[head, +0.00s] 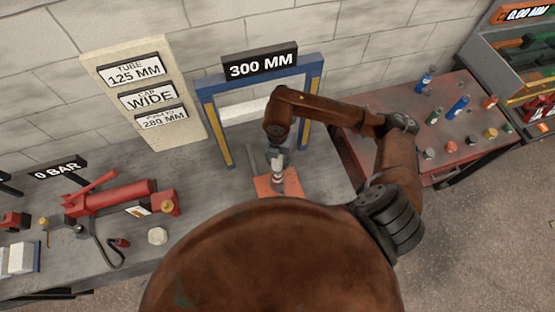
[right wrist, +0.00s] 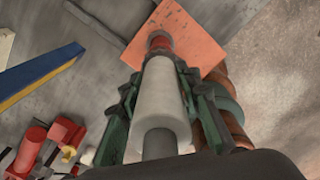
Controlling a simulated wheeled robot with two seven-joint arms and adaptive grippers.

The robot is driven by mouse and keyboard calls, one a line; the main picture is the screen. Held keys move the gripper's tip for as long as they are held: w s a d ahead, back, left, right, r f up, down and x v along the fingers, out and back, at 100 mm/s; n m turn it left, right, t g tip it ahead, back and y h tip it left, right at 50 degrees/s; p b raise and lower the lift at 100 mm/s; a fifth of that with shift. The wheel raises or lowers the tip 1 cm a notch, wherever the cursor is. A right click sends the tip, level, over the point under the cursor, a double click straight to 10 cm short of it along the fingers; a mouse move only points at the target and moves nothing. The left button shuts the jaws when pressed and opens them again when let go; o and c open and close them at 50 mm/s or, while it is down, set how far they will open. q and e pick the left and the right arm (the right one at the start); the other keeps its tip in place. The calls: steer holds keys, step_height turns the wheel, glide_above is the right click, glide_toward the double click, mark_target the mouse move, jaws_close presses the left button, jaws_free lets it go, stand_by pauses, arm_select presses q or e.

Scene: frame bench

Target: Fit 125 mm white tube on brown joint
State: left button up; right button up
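A grey rod (right wrist: 159,144) shows at the tube's near end. A reddish-brown joint (right wrist: 160,41) shows at the tube's far end, over the orange plate. The two look in line; I cannot tell whether they touch or how far one is on the other. My left gripper is not in view.
The blue frame with yellow strips (head: 311,100) bears a "300 MM" sign (head: 260,63). A board (head: 188,126) reads "TUBE 125 MM". A red pump (head: 113,197) with a black hose stands at left. A red table (head: 466,142) at right holds several small parts.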

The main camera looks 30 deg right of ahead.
steer(key=o, duration=0.5)
steer(key=shift+c, duration=0.2)
steer(key=shift+r, duration=0.2)
step_height(320, 180, up, 12)
steer(key=shift+f, duration=0.15)
stand_by(0.3)
